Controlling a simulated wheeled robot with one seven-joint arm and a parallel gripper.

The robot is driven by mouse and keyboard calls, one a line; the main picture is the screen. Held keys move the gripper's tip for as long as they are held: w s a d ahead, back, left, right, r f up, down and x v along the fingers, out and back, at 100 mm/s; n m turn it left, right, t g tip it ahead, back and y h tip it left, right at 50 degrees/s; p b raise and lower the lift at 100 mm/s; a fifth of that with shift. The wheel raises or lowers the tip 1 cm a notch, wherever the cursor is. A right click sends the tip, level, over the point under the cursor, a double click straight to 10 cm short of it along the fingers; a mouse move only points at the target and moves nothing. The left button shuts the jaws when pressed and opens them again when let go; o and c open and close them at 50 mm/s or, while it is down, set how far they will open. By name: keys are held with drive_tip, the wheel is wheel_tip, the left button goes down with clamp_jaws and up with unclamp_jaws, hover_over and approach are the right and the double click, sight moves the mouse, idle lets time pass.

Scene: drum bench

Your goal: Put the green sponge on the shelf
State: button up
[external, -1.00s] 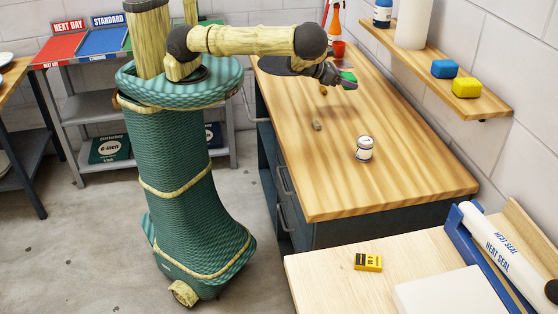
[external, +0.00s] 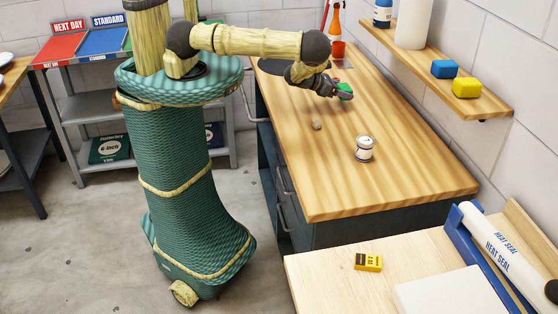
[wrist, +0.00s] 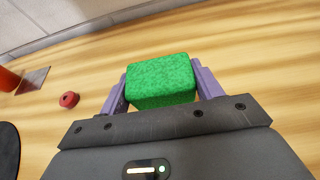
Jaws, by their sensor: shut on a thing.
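The green sponge (wrist: 161,82) is between the two purple fingers of my gripper (wrist: 161,90) in the wrist view, with a finger against each side. In the external view the sponge (external: 345,91) shows at the end of my gripper (external: 338,90), over the far half of the wooden bench (external: 395,150). The exact height above the bench is hard to tell. The shelf (external: 408,47) is a wooden board on the wall at the right.
The shelf also holds a white cylinder (external: 412,22) and a blue bottle (external: 382,14). On the bench are a white jar (external: 364,148), a small brownish piece (external: 316,125) and an orange-red bottle (external: 337,30). A small red round thing (wrist: 69,99) lies left of the sponge.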

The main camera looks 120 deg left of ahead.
sight(345, 103)
drive_tip(key=shift+f+p, duration=0.5)
drive_tip(key=shift+f, duration=1.4)
drive_tip(key=shift+f, duration=0.1)
drive_tip(key=o, duration=1)
drive_tip(key=shift+c, duration=0.2)
